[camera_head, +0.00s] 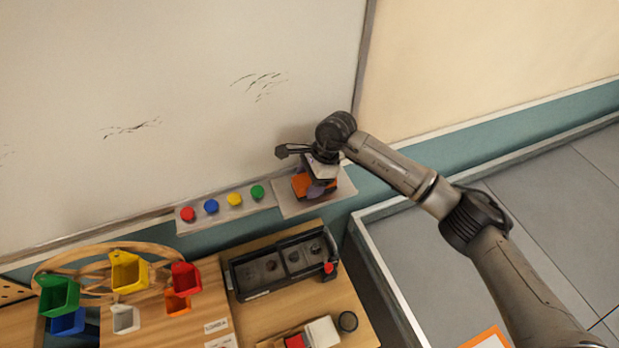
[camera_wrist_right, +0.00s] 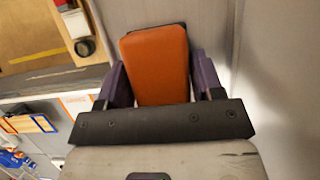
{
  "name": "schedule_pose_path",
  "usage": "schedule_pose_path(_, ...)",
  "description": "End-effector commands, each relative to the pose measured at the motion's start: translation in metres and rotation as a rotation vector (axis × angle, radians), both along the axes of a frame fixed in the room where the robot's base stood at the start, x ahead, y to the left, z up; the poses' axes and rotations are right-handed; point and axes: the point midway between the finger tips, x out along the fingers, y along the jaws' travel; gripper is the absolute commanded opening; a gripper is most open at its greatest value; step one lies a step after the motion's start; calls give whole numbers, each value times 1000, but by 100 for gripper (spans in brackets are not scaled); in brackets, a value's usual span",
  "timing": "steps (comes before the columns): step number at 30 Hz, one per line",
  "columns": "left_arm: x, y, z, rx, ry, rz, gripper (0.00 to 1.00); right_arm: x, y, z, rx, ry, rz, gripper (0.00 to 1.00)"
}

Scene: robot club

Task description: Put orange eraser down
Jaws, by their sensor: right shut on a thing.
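The orange eraser (camera_head: 307,186) is at the small ledge (camera_head: 291,209) below the whiteboard, at the right end of the row of magnets. My right gripper (camera_head: 320,178) is shut on it from above. In the right wrist view the eraser (camera_wrist_right: 157,62) sits between the two purple fingers of my right gripper (camera_wrist_right: 160,85), its orange face towards the camera. The gripper hides part of the eraser in the head view, and I cannot tell whether the eraser touches the ledge. My left gripper is not in view.
The whiteboard (camera_head: 180,80) has black scribbles. Red, blue, yellow and green magnets, such as the green one (camera_head: 257,192), line the strip left of the ledge. Below stand a black tray (camera_head: 284,264) and several coloured bins, one yellow (camera_head: 129,271). Open floor (camera_head: 570,190) lies to the right.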

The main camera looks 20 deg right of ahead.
Motion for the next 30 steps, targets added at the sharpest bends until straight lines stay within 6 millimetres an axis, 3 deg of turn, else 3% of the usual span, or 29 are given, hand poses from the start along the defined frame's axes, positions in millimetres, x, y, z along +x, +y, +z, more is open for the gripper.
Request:
schedule_pose_path(8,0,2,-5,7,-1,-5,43,0,0,-4,0,-1,0,42)
schedule_pose_path(9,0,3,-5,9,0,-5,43,0,0,-3,0,-1,0,62)
schedule_pose_path(17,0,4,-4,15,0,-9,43,0,0,-2,0,0,0,86)
schedule_pose_path(27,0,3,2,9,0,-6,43,0,0,3,1,0,0,86)
schedule_pose_path(30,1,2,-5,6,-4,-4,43,1,-5,12,0,-4,-1,86)
